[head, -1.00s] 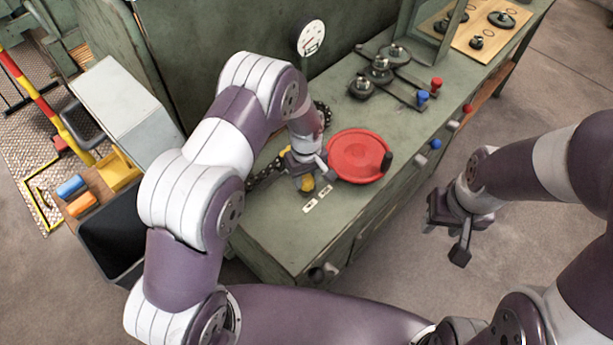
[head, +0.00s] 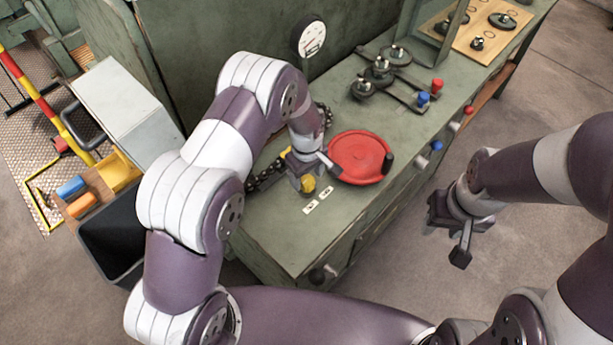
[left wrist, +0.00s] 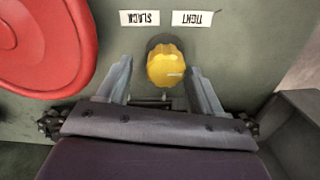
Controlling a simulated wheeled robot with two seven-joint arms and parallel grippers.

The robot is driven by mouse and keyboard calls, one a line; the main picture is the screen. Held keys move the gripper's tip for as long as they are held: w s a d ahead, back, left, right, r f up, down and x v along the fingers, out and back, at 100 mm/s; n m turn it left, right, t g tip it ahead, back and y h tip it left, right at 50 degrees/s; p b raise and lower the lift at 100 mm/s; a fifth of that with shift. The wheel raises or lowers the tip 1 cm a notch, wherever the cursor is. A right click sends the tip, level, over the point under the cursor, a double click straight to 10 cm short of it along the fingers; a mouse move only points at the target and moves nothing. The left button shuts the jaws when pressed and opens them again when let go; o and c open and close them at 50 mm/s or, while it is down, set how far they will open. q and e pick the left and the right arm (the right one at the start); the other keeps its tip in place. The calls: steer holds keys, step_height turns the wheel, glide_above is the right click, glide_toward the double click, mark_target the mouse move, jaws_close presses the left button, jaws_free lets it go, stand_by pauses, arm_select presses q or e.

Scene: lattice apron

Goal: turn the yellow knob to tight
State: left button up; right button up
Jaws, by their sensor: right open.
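The yellow knob (head: 308,184) is a lobed knob on the green bench top, with a thin pale line on its face in the left wrist view (left wrist: 165,68). Beside it are two white labels, SLACK (left wrist: 139,17) and TIGHT (left wrist: 192,18), upside down in that view. The line points sideways to the right there, toward neither label squarely. My left gripper (head: 309,178) is above the knob; in the left wrist view its fingers (left wrist: 160,82) are spread on either side of it, with gaps visible. My right gripper (head: 452,232) is open and empty, off the bench's front side.
A red disc with a black handle (head: 358,157) lies close beside the left gripper. A dark chain (head: 264,178) runs behind it. Dark weights (head: 378,70), a gauge (head: 311,38) and red and blue knobs (head: 437,86) are further back.

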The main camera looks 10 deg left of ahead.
mark_target(306, 178)
arm_select(q)
steer(key=shift+s+f, duration=0.15)
step_height(306, 178, up, 13)
steer(key=b, duration=0.1)
steer(key=shift+f+b, duration=0.15)
steer(key=shift+b, duration=0.2)
steer(key=s+a+r+m, duration=0.1)
steer(key=s+a+m, duration=0.2)
steer(key=s, duration=0.3)
steer(key=s+a+r+m, duration=0.2)
steer(key=s+m, duration=0.1)
steer(key=s, duration=0.3)
steer(key=s+a+r+m+t, duration=0.1)
steer(key=s+a+m, duration=0.2)
steer(key=s, duration=0.3)
steer(key=shift+a+r, duration=0.2)
steer(key=shift+a, duration=0.1)
steer(key=shift+w, duration=0.1)
